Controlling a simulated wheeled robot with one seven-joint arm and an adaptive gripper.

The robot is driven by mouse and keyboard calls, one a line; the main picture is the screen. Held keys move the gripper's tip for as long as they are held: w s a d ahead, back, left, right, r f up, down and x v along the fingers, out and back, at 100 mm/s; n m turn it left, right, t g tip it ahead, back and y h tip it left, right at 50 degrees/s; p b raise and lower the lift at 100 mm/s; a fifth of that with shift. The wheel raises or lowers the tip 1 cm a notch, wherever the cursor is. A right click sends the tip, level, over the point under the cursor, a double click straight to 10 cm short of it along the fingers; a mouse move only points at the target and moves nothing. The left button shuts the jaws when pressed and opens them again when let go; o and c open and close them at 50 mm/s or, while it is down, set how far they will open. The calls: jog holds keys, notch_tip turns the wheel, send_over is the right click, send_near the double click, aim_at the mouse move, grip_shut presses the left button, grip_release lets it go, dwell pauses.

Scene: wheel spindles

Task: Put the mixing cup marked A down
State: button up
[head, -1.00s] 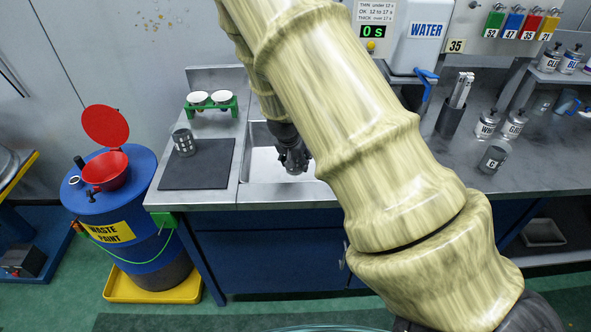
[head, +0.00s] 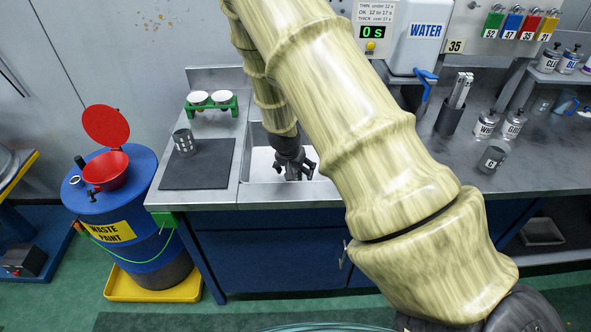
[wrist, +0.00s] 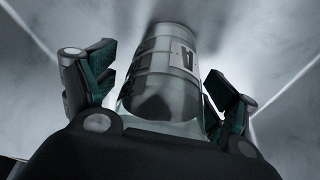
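The mixing cup marked A (wrist: 168,75) is a grey metal cup with a white label, shown in the wrist view between my fingers. Bare metal shows beyond it, with lines like the folds of a sink floor. My gripper (wrist: 165,95) is open around the cup, with a gap showing at each finger. In the head view my gripper (head: 293,172) is spread and low over the sink (head: 259,167). The cup cannot be made out there behind my gripper. Whether its base rests flat is hard to tell.
A dark mat (head: 205,172) with a perforated metal cup (head: 184,142) is left of the sink. A green rack (head: 212,106) with white-topped cups stands behind. Another marked cup (head: 492,159) stands on the right counter. The waste paint drum (head: 115,195) is far left.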

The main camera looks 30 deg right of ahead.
jog(key=shift+r, duration=0.15)
jog(key=b+v, duration=0.1)
jog(key=v, duration=1.1)
dwell(1.5)
